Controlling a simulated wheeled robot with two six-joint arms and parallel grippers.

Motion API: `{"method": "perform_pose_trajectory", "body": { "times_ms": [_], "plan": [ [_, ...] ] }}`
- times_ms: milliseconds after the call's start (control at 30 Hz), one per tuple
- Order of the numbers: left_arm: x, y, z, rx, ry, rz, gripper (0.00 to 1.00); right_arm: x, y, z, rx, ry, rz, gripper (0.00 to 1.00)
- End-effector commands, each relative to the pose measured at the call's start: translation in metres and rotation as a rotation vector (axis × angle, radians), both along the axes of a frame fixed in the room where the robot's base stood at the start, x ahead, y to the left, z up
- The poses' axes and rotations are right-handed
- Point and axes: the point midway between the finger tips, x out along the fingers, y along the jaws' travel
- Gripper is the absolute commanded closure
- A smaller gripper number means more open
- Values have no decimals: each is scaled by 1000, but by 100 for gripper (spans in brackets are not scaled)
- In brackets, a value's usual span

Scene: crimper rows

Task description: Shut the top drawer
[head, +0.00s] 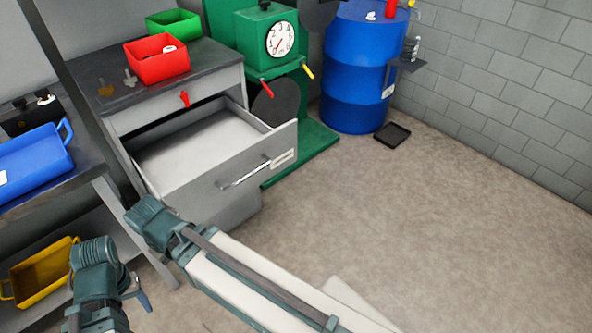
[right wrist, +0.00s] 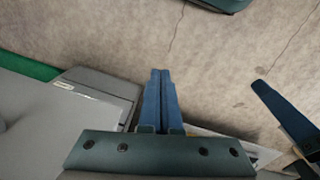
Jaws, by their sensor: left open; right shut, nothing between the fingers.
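The drawer (head: 205,150) of the grey cabinet stands well out and looks empty. Its front panel (head: 215,185) carries a bar handle (head: 245,173) and a pale label. Above its opening is a grey face panel (head: 150,113) with a small red piece on it. My left gripper (head: 138,290) is low at the left in the head view, apart from the drawer; one blue finger shows. My right gripper (right wrist: 160,100) is shut and empty in the right wrist view, over the floor beside a grey, labelled edge that looks like the drawer front. Its fingers are hidden in the head view.
A red bin (head: 160,68) and a green bin (head: 174,24) stand on the cabinet top. A green machine with a dial (head: 280,40) and a blue drum (head: 352,70) stand behind. A blue tray (head: 30,165) sits on the left bench. Floor at right is clear.

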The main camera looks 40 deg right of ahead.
Motion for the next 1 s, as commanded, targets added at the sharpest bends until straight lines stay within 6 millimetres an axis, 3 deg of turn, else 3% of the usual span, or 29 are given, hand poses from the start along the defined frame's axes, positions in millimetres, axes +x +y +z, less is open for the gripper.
{"method": "perform_pose_trajectory", "body": {
  "times_ms": [33, 467, 633, 767, 1000],
  "plan": [
    [0, 0, -36, 1, 0, -1, 41, 4, -6, -36, 7, -4, -19, 100],
    [1, 1, -179, 3, -3, -5, 41, 32, -60, -179, 126, -55, -212, 100],
    [1, 1, -236, 4, -3, -7, 41, 49, -101, -232, 263, -101, -375, 100],
    [1, 1, -250, 5, -3, -8, 41, 63, -141, -234, 428, -166, -539, 100],
    [1, 1, -252, 5, -3, -8, 41, 81, -229, -196, 744, -352, -836, 100]
  ]
}}
